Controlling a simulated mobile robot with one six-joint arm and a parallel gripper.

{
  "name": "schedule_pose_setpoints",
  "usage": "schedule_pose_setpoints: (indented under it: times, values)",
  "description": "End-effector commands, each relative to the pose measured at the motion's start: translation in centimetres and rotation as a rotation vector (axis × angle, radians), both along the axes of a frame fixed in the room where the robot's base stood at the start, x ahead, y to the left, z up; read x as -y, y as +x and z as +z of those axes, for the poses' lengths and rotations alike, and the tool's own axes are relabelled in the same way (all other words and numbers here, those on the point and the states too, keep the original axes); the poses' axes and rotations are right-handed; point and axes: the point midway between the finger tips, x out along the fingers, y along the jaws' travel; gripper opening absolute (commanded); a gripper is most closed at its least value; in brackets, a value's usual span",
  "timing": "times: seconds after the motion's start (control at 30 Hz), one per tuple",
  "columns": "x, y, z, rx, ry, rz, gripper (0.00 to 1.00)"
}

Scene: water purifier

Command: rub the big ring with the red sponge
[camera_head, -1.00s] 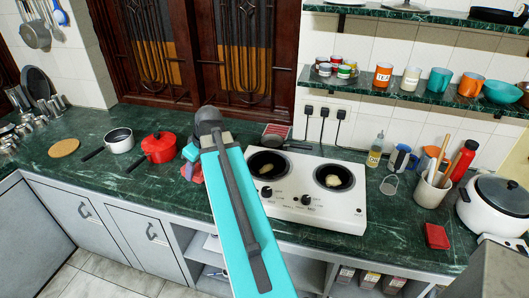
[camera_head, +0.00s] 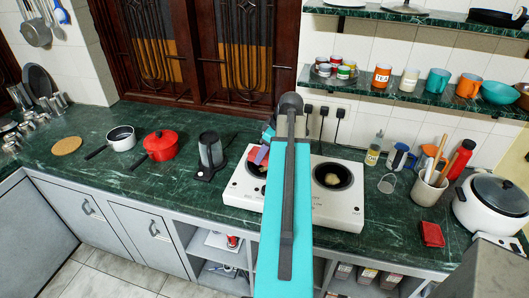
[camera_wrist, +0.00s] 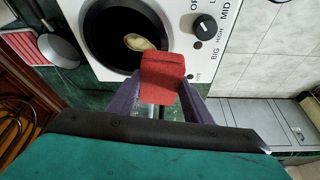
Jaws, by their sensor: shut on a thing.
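My gripper (camera_wrist: 155,98) is shut on the red sponge (camera_wrist: 162,77), with a purple finger on each side of it. In the head view the gripper (camera_head: 265,147) and the sponge (camera_head: 262,156) are over the left ring of the white hob (camera_head: 240,192), partly hidden by my arm. That dark round ring (camera_wrist: 98,30) shows in the wrist view, with a yellowish patch (camera_wrist: 140,43) on it. The sponge appears at its edge; I cannot tell if it touches. A knob (camera_wrist: 205,27) has "BIG" lettering nearby. The right ring (camera_head: 333,174) also has a yellowish patch.
A black appliance (camera_head: 210,157) stands left of the hob, beside a red pot (camera_head: 161,146). A bottle (camera_head: 374,150), a glass (camera_head: 388,184) and a utensil pot (camera_head: 428,187) stand to the right. A red block (camera_head: 431,234) lies near the front edge.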

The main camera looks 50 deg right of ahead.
Motion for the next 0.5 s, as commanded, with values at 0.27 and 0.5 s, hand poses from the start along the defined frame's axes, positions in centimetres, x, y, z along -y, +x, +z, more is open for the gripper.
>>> schedule_pose_setpoints:
  times: [0.27,0.5]
  values:
    - [0.49,-0.58,0.01,0.0,0.001,0.001,0.28]
    - [0.51,-0.61,-0.21,0.0,0.001,0.0,0.28]
